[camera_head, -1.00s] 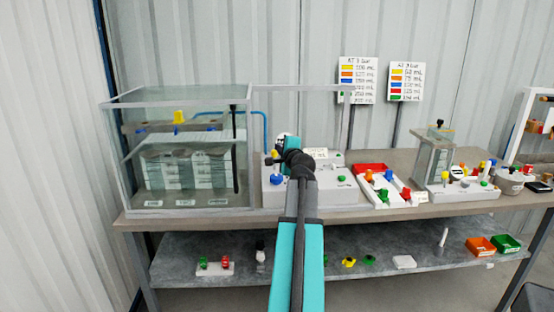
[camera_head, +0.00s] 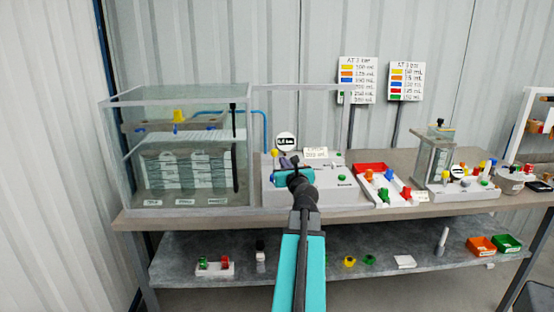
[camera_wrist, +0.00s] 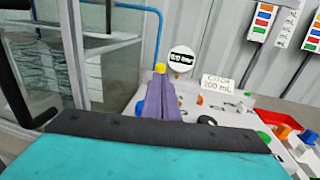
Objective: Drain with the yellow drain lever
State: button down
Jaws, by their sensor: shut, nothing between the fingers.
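A small yellow part (camera_head: 275,153) shows at the back left of the grey pump console (camera_head: 335,192). It also shows in the wrist view (camera_wrist: 160,68), just beyond the fingertips. I cannot tell its full shape or whether it is the drain lever. A second yellow part (camera_head: 179,116) sits at the top of the glass tank (camera_head: 240,150). My gripper (camera_wrist: 158,80) is shut and empty, its purple fingers pointing at the small yellow part. I cannot tell whether they touch.
The tank's frame is close on the left. A tray with coloured knobs (camera_head: 384,197) is on the right. Loose parts lie on the lower shelf (camera_head: 330,270).

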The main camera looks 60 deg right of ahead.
aim_at(276, 153)
jog(key=f, duration=0.2)
jog(key=shift+s+f, duration=0.35)
jog(key=shift+f+x, duration=0.1)
jog(key=shift+x, duration=3.4)
jog(key=shift+f+x, duration=0.15)
jog(key=shift+x, duration=3.35)
jog(key=shift+s+d+r+p, duration=0.2)
jog(key=shift+d+r+p, duration=0.05)
jog(key=shift+p, duration=0.65)
